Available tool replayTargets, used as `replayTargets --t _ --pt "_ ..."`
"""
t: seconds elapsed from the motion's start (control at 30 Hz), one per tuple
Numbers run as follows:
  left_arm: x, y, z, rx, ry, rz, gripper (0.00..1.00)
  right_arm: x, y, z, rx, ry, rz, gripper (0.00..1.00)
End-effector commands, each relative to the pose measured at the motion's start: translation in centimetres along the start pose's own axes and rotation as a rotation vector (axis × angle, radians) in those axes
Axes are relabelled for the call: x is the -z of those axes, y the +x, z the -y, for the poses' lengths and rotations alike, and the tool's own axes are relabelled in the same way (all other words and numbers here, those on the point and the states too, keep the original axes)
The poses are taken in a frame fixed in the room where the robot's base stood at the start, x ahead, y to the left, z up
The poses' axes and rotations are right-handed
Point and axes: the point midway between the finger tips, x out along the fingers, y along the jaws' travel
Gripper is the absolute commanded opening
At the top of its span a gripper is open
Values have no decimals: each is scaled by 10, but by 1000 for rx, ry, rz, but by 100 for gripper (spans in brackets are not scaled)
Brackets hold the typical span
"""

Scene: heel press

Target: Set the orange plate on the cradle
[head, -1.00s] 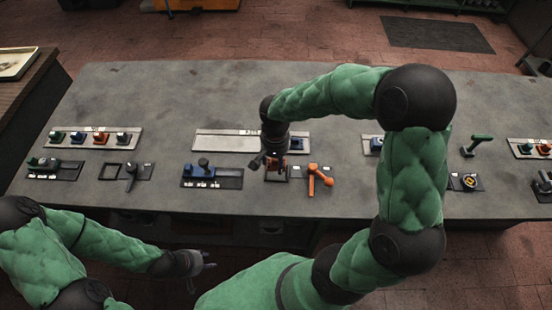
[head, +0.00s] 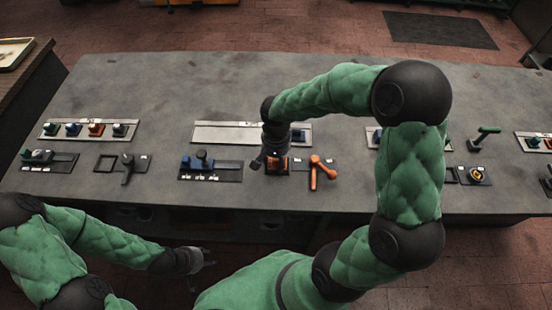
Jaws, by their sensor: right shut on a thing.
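The orange plate (head: 277,167) is under my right gripper (head: 274,160), which is shut on it. They are low over the bench, at a small dark square base between a blue fixture and an orange handle. This base seems to be the cradle; the plate and gripper hide most of it. I cannot tell whether the plate touches it. My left gripper (head: 203,262) is in front of the bench's near edge, away from the fixtures; its fingers look apart and empty.
The orange handle (head: 316,172) stands close to the right of the plate, and the blue fixture (head: 202,163) to its left. A pale strip (head: 225,134) lies behind. A rack of coloured blocks (head: 90,130) is at the left. The bench's back half (head: 180,85) is clear.

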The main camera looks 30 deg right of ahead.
Motion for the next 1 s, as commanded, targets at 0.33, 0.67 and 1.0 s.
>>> replayTargets --t 0.33,0.67,1.0 --pt "0 1 0 0 0 0 40 0 1 0 1 0 -1 12" --pt "0 4 2 0 0 0 40 0 4 0 1 0 -1 12" --pt "0 6 2 0 0 0 40 0 7 0 1 0 -1 70"
